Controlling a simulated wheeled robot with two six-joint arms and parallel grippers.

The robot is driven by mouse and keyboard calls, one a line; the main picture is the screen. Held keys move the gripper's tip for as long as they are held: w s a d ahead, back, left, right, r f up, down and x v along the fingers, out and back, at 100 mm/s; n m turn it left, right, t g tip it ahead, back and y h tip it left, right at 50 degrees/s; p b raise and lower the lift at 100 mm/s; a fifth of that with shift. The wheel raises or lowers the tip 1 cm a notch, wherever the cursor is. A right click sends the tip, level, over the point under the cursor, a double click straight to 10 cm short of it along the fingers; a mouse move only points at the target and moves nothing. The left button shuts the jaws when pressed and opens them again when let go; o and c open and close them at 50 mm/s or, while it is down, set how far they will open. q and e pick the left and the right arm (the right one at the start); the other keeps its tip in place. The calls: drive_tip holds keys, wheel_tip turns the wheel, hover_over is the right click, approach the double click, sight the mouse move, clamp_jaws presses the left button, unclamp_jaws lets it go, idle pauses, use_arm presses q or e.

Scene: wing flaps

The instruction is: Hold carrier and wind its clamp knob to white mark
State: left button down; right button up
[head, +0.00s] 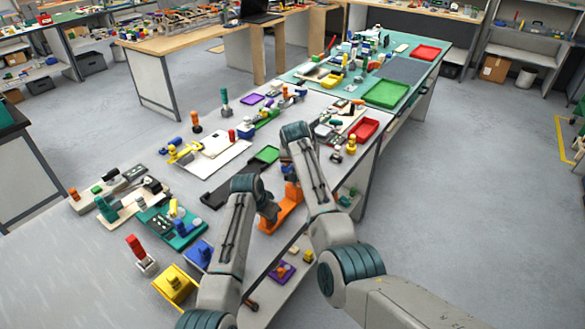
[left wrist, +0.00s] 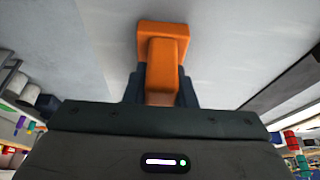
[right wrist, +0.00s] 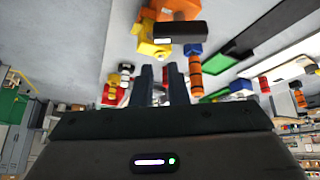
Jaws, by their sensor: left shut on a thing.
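An orange piece, which looks like the carrier (head: 281,217), stands at the front edge of the white table in the head view. My left gripper (head: 269,211) is at its left side. In the left wrist view its fingers (left wrist: 161,85) are shut on the orange carrier (left wrist: 163,42). My right gripper (right wrist: 159,78) is empty, with a narrow gap between its fingers. Beyond its fingertips, apart from them, is a dark bar with a small white patch (right wrist: 182,31) in front of an orange part (right wrist: 178,8). I cannot tell if the bar is the clamp knob.
A black tray (head: 225,187) and a green tray (head: 266,154) lie behind the carrier. A teal fixture (head: 172,228), yellow block (head: 174,285) and blue block (head: 199,254) stand to the left. A red tray (head: 364,130) lies to the right. Grey floor is free beyond the right edge.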

drive_tip(key=w+d+t, duration=0.1)
drive_tip(key=d, duration=0.1)
drive_tip(key=d+n+t+h, duration=0.1)
drive_tip(key=d+t, duration=0.1)
drive_tip(key=w+d+f+t+h, duration=0.1)
drive_tip(key=d, duration=0.2)
drive_tip(key=shift+w+n+t, duration=0.3)
drive_tip(key=shift+n+t, duration=0.1)
clamp_jaws()
drive_tip(key=s+a+f+n+t+y, duration=0.25)
drive_tip(key=s+n+y, duration=0.55)
drive_tip(key=n, duration=0.4)
drive_tip(key=s+a+f+n+t+y, duration=0.1)
drive_tip(key=s+f+n+y, duration=0.2)
drive_tip(key=s+n+y, duration=0.55)
drive_tip(key=n+h, duration=0.2)
drive_tip(key=n, duration=0.3)
approach(286, 178)
drive_tip(key=w+a, duration=0.3)
drive_tip(key=a, duration=0.1)
drive_tip(key=shift+w+d+m, duration=0.1)
drive_tip(key=shift+w+m, duration=0.15)
drive_tip(key=shift+w, duration=0.55)
